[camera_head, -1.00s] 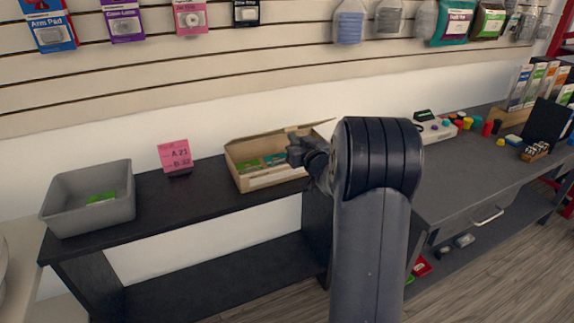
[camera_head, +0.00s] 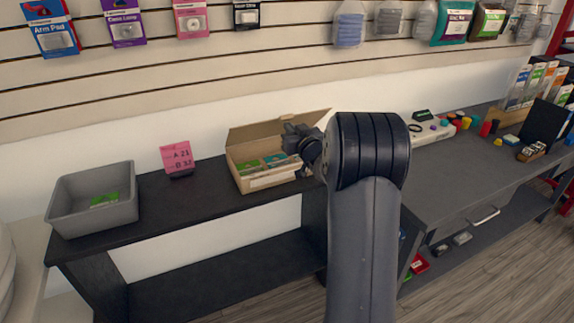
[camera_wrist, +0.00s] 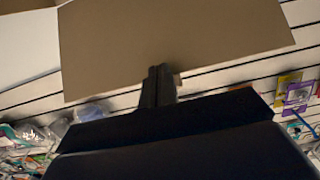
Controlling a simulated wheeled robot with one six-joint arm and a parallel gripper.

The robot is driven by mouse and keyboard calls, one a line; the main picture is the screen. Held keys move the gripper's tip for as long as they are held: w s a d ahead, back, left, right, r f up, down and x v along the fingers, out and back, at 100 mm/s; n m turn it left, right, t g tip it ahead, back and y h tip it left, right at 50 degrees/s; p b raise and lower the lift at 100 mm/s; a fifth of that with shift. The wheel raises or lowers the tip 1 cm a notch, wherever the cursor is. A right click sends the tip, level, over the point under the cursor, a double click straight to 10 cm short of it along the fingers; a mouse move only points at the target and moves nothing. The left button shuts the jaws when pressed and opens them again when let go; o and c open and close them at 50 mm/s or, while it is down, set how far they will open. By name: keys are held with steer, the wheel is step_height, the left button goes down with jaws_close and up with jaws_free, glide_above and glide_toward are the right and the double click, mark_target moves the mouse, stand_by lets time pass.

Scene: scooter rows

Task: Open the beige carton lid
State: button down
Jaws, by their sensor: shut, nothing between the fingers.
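The beige carton (camera_head: 238,162) stands on the black shelf top, left of my arm. Its lid (camera_head: 255,132) is up along the back edge, so the inside shows with green packs (camera_head: 272,160) in it. My gripper (camera_head: 290,134) is at the right part of the carton, in front of the raised lid; my arm hides the carton's right end. In the wrist view the lid (camera_wrist: 165,40) is a broad beige panel, and my shut, empty gripper (camera_wrist: 159,72) is right by its lower edge. I cannot tell whether they touch.
A grey bin (camera_head: 95,205) with a green item stands at the left end of the black shelf (camera_head: 185,200). A pink sign (camera_head: 177,157) stands between bin and carton. The grey workbench (camera_head: 465,165) at right holds a pale device and coloured caps. Goods hang on the slatted wall.

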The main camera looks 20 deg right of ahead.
mark_target(283, 116)
steer(key=shift+w+r, duration=0.2)
steer(key=shift+r, duration=0.05)
steer(key=shift+w, duration=0.15)
steer(key=shift+w+a+r+p, duration=0.1)
steer(key=shift+w+r+p, duration=0.1)
steer(key=shift+w+p, duration=0.45)
steer(key=shift+w+d+r+p, duration=0.1)
steer(key=shift+w+r+p, duration=0.1)
steer(key=shift+w, duration=0.7)
steer(key=shift+w+a+r+p, duration=0.1)
steer(key=shift+w+r+p, duration=0.1)
steer(key=shift+w+p, duration=0.45)
steer(key=shift+w, duration=0.25)
steer(key=shift+w, duration=0.15)
steer(key=shift+w+a+r+p, duration=0.15)
steer(key=shift+w+p, duration=0.9)
steer(key=shift+w, duration=1.2)
